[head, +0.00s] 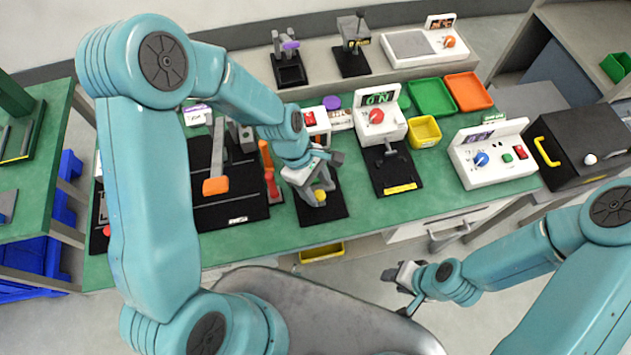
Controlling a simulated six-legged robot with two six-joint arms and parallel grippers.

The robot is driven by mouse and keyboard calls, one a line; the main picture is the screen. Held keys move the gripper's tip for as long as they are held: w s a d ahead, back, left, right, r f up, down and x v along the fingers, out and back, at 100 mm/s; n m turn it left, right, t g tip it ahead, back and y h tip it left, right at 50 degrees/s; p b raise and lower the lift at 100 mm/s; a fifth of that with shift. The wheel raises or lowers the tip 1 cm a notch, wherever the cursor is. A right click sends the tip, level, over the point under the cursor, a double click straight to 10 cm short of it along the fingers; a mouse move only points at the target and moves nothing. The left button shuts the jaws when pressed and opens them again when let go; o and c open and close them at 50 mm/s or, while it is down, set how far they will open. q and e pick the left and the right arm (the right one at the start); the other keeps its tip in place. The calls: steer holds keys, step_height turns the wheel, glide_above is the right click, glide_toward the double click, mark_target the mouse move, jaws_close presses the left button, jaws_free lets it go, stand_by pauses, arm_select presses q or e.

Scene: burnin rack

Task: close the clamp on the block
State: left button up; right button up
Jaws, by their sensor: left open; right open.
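A lever with an orange grip (216,186) lies across a black base plate (240,209) left of centre; it may be the clamp. A small grey block (246,139) stands at that plate's far end, partly behind my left arm. I cannot tell whether anything presses on it. My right gripper (400,288) is open and low, in front of the bench, away from the fixtures.
A control box with a red knob (377,117), one with a blue knob (481,159), a yellow bin (424,131) and a black box (580,142) fill the right. The front green strip (400,212) is clear.

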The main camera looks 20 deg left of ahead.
arm_select(q)
steer(key=v, duration=1.6)
steer(key=shift+a+r+b, duration=0.15)
steer(key=shift+b, duration=0.2)
steer(key=shift+w, duration=0.15)
